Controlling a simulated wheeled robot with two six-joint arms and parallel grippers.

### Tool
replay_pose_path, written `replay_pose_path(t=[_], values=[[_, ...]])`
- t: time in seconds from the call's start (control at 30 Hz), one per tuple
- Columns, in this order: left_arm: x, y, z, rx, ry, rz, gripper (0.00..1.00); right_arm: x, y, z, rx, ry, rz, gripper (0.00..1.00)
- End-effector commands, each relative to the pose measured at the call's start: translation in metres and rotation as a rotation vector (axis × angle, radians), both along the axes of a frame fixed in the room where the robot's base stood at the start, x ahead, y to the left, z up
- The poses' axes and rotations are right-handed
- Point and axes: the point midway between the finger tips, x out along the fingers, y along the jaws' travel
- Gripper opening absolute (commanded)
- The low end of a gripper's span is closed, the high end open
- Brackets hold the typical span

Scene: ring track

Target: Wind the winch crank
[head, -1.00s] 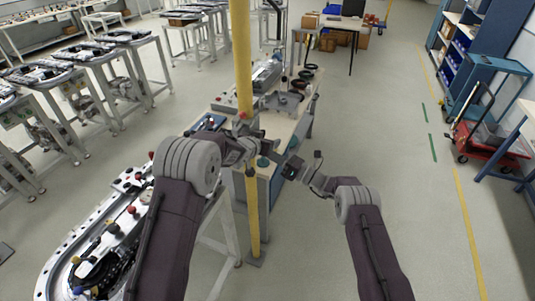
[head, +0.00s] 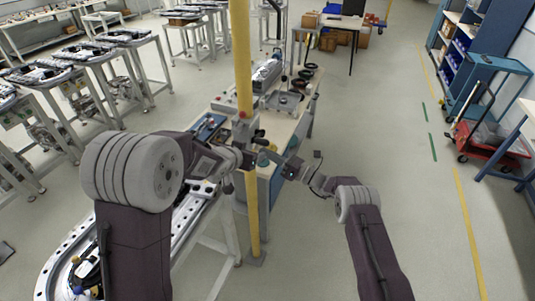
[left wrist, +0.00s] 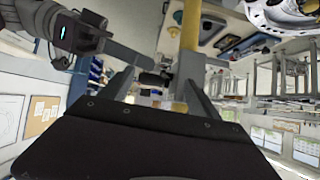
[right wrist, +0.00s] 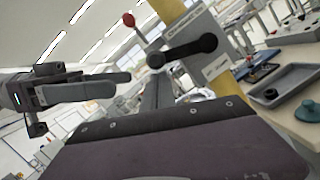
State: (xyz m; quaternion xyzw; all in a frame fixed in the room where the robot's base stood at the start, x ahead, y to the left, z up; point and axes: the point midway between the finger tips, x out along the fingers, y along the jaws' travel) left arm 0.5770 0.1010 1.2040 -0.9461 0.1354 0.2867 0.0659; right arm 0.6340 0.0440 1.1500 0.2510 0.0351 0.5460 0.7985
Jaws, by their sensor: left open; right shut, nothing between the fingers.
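The winch is mounted on the yellow post (head: 243,60), at the middle of the head view. Its housing (right wrist: 195,42) shows in the right wrist view with a black crank arm (right wrist: 182,50) and a red-knobbed lever (right wrist: 130,20). My left gripper (head: 238,160) is open close to the post. My right gripper (head: 270,157) is shut and empty, just right of the post. In the right wrist view its closed fingers (right wrist: 158,95) point toward the winch.
A workbench (head: 300,125) with trays and tools stands behind the post. A curved track (head: 62,255) on a stand lies at lower left. A red cart (head: 490,140) stands at right. The floor right of my right arm is open.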

Motion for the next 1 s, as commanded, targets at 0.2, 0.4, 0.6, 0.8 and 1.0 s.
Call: replay_pose_path(t=[0.2, 0.4, 0.6, 0.8, 1.0], values=[[-0.152, 0.062, -0.095, 0.143, 0.569, 0.173, 0.71, 0.0, 0.0, 0.0, 0.0, 0.0, 0.0, 0.0], [-0.29, 0.073, -0.102, 0.088, 0.921, 0.283, 0.71, 0.0, 0.0, 0.0, 0.0, 0.0, 0.0, 0.0], [-0.291, 0.076, -0.091, 0.058, 0.879, 0.313, 0.71, 0.0, 0.0, 0.0, 0.0, 0.0, 0.0, 0.0], [-0.29, 0.077, -0.089, 0.058, 0.878, 0.313, 0.71, 0.0, 0.0, 0.002, 0.005, 0.016, 0.0, 0.0], [-0.29, 0.077, -0.087, 0.059, 0.878, 0.313, 0.71, -0.001, 0.0, 0.007, 0.018, 0.055, 0.001, 0.0]])
